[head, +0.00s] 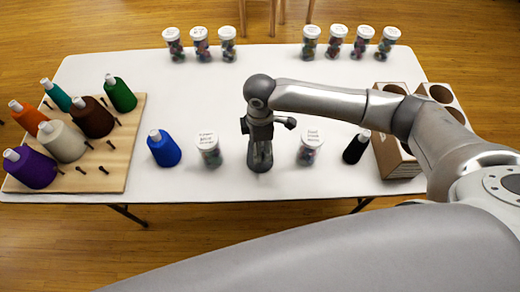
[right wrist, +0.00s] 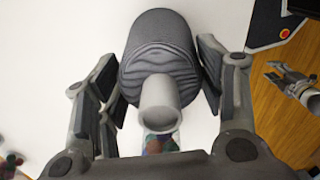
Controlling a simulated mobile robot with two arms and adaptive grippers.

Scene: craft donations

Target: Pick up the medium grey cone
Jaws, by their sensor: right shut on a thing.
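The medium grey cone (right wrist: 160,50), a dark grey spool of thread with a pale tip, sits between the fingers of my right gripper (right wrist: 165,75) in the right wrist view, with a finger against each side. In the head view my right gripper (head: 260,150) points down at the middle of the white table and hides most of the cone. I cannot tell whether the cone is lifted. My left gripper (right wrist: 283,74) shows small at the right of the right wrist view, over the floor, its fingers apart and empty.
Labelled jars (head: 208,148) (head: 311,147) flank the right gripper, with a blue cone (head: 163,149) and black cone (head: 356,147) beyond. A wooden peg board (head: 115,160) holds several cones at left. A box with round holes (head: 394,158) stands right. Several jars (head: 200,44) line the back.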

